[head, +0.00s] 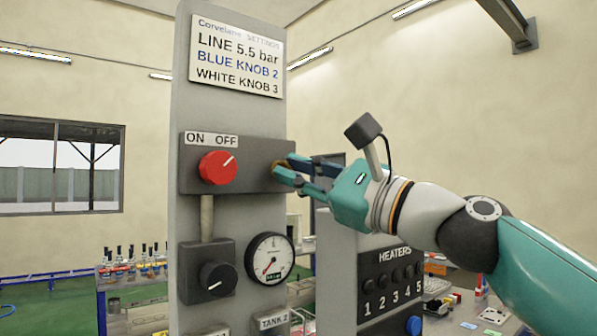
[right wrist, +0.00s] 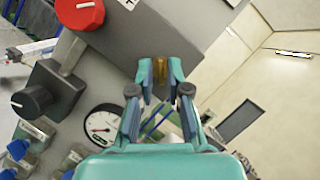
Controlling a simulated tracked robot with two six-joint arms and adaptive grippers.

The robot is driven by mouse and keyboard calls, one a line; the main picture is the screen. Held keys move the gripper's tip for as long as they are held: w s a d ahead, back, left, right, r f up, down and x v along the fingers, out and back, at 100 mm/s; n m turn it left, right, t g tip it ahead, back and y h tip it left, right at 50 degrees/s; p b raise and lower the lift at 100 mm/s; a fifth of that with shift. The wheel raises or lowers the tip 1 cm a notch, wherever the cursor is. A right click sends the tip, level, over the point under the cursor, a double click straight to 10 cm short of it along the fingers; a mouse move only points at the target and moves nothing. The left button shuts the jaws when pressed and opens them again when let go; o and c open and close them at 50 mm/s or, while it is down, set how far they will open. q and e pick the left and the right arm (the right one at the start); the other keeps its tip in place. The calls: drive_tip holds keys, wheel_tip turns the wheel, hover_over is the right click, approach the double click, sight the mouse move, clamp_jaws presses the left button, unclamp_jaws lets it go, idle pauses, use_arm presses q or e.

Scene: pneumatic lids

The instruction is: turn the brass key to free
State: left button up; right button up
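The brass key (head: 275,163) sticks out from the right side of the grey box (head: 250,160) that bears the red knob. Only a small brass-coloured part of it shows; the fingers hide the rest. My right gripper (head: 282,172) reaches in from the right. In the right wrist view, the key (right wrist: 160,70) fills the gap between the two fingertips (right wrist: 160,78), and the fingers close on it from both sides. The key's turn position cannot be read. My left gripper is in neither view.
The red knob (head: 217,168), under an ON/OFF label, has its mark up and right, on the OFF side. Below are a black knob (head: 215,279) and a pressure gauge (head: 270,259). A HEATERS panel (head: 393,285) stands at lower right, below my right arm.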

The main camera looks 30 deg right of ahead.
clamp_jaws()
drive_tip(key=shift+n+g, duration=0.3)
drive_tip(key=shift+n, duration=0.3)
drive_tip(key=shift+o, duration=2.2)
unclamp_jaws()
